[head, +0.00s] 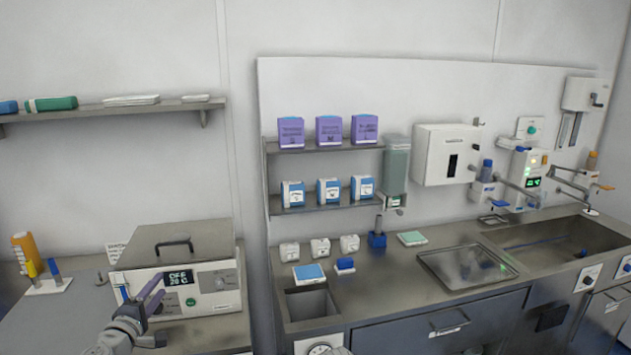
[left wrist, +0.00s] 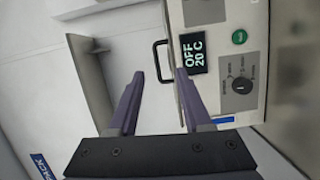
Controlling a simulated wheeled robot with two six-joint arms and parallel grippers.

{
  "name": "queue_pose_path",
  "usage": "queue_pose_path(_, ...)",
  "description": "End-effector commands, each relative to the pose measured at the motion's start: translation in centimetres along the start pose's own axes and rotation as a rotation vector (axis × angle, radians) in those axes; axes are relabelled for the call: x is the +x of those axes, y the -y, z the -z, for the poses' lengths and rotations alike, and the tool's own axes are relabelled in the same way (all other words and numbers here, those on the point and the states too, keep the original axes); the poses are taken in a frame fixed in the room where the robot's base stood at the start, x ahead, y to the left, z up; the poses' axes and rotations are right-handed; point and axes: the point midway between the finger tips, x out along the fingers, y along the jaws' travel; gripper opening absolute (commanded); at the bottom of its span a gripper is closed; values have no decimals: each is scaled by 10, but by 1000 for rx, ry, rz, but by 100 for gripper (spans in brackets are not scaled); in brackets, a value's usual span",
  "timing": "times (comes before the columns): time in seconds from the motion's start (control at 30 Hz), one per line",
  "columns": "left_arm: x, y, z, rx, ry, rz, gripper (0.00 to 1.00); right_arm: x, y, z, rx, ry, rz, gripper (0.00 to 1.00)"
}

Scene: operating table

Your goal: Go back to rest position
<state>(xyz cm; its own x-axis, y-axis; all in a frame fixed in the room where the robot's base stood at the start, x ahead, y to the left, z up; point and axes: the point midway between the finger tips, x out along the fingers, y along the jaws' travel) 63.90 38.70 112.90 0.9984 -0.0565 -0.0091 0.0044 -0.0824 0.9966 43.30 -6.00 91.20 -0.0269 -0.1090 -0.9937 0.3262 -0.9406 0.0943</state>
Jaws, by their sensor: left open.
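My left gripper (head: 142,294) is at the lower left of the head view, in front of the steel-lidded bath unit (head: 212,304). Its two purple fingers are apart with nothing between them. In the left wrist view the open fingers (left wrist: 154,82) point towards the unit's front panel (left wrist: 232,45), which shows turned on its side. The unit's display (left wrist: 193,54) reads OFF and 20 C. The lid (head: 175,243) is down, with a dark handle on top. My right gripper does not show in either view.
A wall shelf (head: 110,107) hangs at the upper left. To the right, a steel counter (head: 385,268) bears small white boxes, a blue pad and a tray (head: 430,262). Purple and blue boxes stand on two shelves. A sink (head: 545,240) is at the far right. An orange bottle (head: 26,253) stands far left.

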Motion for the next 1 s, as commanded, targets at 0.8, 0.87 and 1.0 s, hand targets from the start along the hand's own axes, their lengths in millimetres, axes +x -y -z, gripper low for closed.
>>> queue_pose_path(0.8, -68, 140, -337, 767, 1051, 541, 49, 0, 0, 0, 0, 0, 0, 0)
queue_pose_path(0.87, -92, 158, -354, 879, 1156, 632, 49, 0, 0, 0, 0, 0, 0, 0)
queue_pose_path(1.0, -141, 183, -367, 1120, 1326, 834, 49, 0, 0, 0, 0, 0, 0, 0)
